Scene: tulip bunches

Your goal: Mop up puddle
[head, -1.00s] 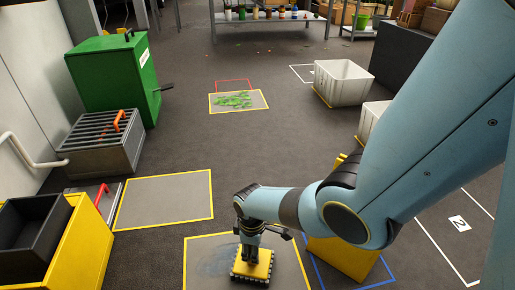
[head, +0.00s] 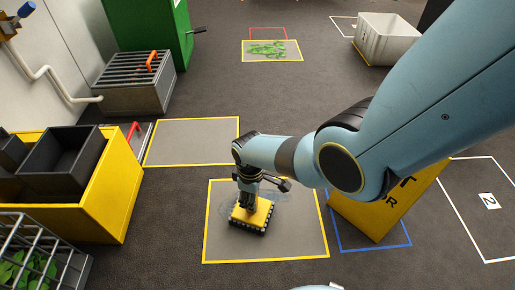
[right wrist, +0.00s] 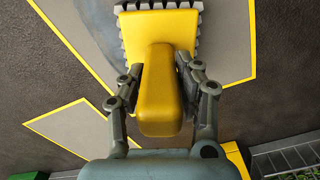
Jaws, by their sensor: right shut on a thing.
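A yellow mop block (head: 262,215) with a dark toothed fringe sits on the grey yellow-edged mat (head: 300,240), left of the mat's middle. My right gripper (head: 247,203) is shut on its upright yellow handle. The right wrist view shows the gripper's fingers (right wrist: 159,75) on both sides of the handle (right wrist: 160,95). In the right wrist view a darker wet patch (right wrist: 92,28) lies beside the mop. My left gripper is not in view.
A yellow floor sign (head: 388,205) stands by a blue outline, right of the mat. A yellow bin with dark boxes (head: 110,200) and a wire crate (head: 60,262) stand left. An empty grey mat (head: 190,140) lies behind. A green-littered mat (head: 290,55) lies farther back.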

